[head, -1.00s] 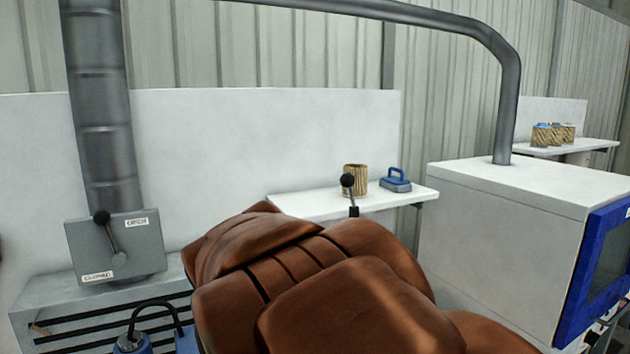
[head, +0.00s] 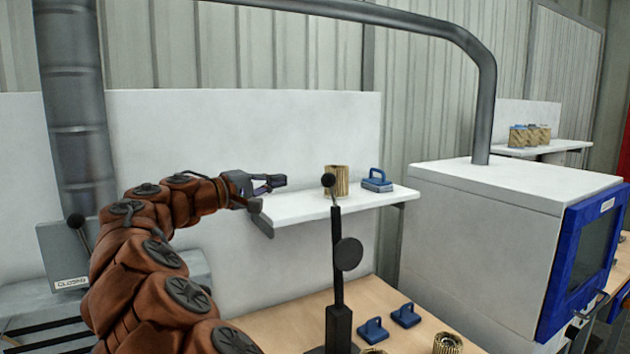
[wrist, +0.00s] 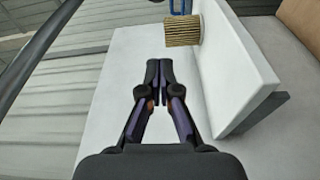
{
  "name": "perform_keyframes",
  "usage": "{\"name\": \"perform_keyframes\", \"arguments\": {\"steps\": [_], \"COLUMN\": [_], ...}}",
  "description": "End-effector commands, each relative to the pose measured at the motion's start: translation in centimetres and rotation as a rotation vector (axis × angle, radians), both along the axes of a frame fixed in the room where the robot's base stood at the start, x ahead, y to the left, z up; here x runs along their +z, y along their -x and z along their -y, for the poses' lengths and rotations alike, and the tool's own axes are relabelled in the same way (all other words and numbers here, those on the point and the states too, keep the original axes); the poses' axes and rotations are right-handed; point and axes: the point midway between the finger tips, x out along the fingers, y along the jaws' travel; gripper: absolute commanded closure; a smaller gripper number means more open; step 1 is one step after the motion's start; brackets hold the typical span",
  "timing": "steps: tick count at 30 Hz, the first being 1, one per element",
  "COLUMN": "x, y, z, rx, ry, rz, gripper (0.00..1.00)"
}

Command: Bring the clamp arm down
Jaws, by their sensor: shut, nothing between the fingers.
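The clamp arm (head: 337,265) is a thin black bar standing upright in the head view. The clamp is not visible in the wrist view.
A pleated tan cartridge (head: 337,181) and a blue handled block (head: 377,180) sit on the white shelf (head: 290,212) behind. Blue handled pieces (head: 374,329) and a cartridge (head: 447,344) are on the bench (head: 280,325). A white cabinet (head: 480,235) stands right. A grey lever box (head: 60,265) is left.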

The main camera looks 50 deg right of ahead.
Motion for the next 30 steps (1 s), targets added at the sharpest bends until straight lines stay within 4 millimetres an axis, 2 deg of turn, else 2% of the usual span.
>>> {"name": "perform_keyframes", "arguments": {"steps": [14,20,30], "x": [0.1,0.3,0.4], "y": [-0.1,0.2,0.6], "z": [0.5,3.0,9.1], "rx": [0.001,-0.002,0.001], "ry": [0.005,0.005,0.004], "rz": [-0.001,-0.002,-0.002], "gripper": [1.0,1.0,1.0]}}
